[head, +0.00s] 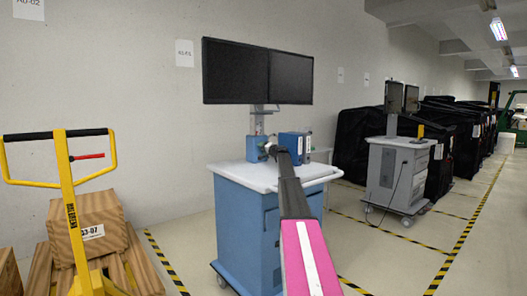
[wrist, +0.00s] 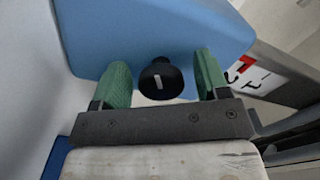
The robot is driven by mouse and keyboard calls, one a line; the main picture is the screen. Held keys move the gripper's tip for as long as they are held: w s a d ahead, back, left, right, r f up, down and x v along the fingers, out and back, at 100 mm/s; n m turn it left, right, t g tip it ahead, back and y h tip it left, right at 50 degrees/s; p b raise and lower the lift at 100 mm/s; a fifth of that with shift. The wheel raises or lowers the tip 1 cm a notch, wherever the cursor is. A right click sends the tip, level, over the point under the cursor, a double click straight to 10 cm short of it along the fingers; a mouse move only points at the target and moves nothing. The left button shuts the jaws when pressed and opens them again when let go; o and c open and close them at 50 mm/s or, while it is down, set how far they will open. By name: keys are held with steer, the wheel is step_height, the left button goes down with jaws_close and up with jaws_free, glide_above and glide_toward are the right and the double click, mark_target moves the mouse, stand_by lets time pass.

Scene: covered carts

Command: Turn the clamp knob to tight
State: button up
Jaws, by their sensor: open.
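The clamp knob (wrist: 160,78) is small, round and black, with a white line that stands nearly upright in the wrist view. It sits at the lower edge of a light blue housing (wrist: 160,30). My gripper (wrist: 160,64) is open, its green fingers on either side of the knob with a gap on both sides. Nothing is held. In the head view my gripper (head: 268,150) is at the blue units on top of the blue cart (head: 238,215); the knob cannot be made out there.
A white label (wrist: 247,75) with red and black marks is right of the right finger, partly hidden. Two dark monitors (head: 258,73) stand above the cart. A yellow pallet jack (head: 68,215) is at left, a grey cart (head: 393,175) at right. Floor between the carts is clear.

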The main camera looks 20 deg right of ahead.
steer(key=c, duration=0.9)
